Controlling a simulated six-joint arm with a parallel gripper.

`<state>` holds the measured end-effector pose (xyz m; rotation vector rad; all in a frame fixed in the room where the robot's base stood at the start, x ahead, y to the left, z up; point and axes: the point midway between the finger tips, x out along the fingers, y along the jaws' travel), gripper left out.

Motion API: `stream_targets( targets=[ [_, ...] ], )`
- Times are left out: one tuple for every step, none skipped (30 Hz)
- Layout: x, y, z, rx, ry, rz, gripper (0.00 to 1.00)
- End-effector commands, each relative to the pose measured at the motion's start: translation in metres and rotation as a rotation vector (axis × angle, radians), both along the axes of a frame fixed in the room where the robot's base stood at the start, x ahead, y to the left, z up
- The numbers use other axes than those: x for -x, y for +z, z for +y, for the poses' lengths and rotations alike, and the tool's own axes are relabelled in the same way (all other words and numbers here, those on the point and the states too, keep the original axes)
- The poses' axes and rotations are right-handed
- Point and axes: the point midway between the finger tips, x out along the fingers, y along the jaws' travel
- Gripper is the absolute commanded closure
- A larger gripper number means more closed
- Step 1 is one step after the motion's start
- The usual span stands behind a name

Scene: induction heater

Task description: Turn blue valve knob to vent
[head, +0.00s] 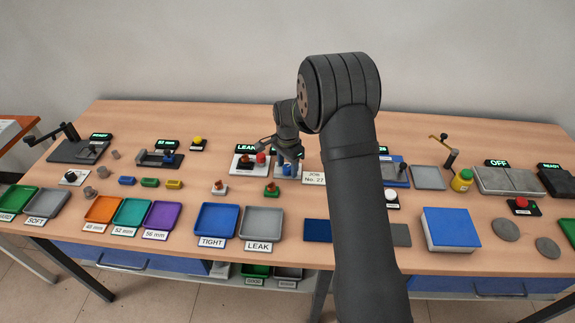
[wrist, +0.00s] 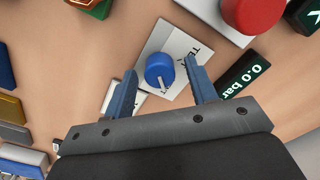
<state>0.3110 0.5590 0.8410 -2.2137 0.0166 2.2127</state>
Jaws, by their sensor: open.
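The blue valve knob (wrist: 159,71) sits on a light label plate (wrist: 186,48) in the wrist view. The plate's lettering is partly hidden. A white pointer line on the knob points toward the plate's lower edge, near a letter "T". My gripper (wrist: 158,78) is open, with one blue finger on each side of the knob; gaps show between the fingers and the knob. In the head view the blue knob (head: 288,170) shows below my gripper (head: 289,157), partly covered by the fingers.
A red button (wrist: 252,12) stands beside the plate. A display reading 0.0 bar (wrist: 244,73) lies just right of the right finger. In the head view, blue (head: 197,237) and grey (head: 243,237) trays marked TIGHT and LEAK lie in front.

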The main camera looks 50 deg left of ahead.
Motion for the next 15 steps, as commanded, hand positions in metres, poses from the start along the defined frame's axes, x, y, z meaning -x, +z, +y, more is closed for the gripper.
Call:
stream_targets(
  targets=[
    [0.000,0.000,0.000,0.000,0.000,0.000,0.48],
    [0.000,0.000,0.000,0.000,0.000,0.000,0.48],
    [0.000,0.001,0.000,0.000,0.000,0.000,0.48],
    [0.000,0.002,0.000,0.000,0.000,0.000,0.48],
    [0.000,0.004,0.000,0.000,0.000,0.000,0.48],
    [0.000,0.007,0.000,0.000,0.000,0.000,0.48],
    [0.000,0.011,0.000,0.000,0.001,0.000,0.48],
    [0.000,0.015,0.000,-0.001,0.001,0.000,0.48],
    [0.000,0.022,0.001,-0.003,0.001,-0.001,0.48],
    [0.000,0.029,0.001,-0.003,0.001,-0.002,0.48],
    [0.000,0.035,0.000,-0.003,0.001,-0.001,0.48],
    [0.000,0.045,0.001,-0.004,0.001,-0.002,0.48],
    [0.000,0.052,0.001,-0.004,0.000,-0.002,0.48],
    [0.000,0.060,0.001,-0.005,0.000,-0.002,0.48],
    [0.000,0.070,0.001,-0.004,0.000,-0.002,0.48]
  ],
)
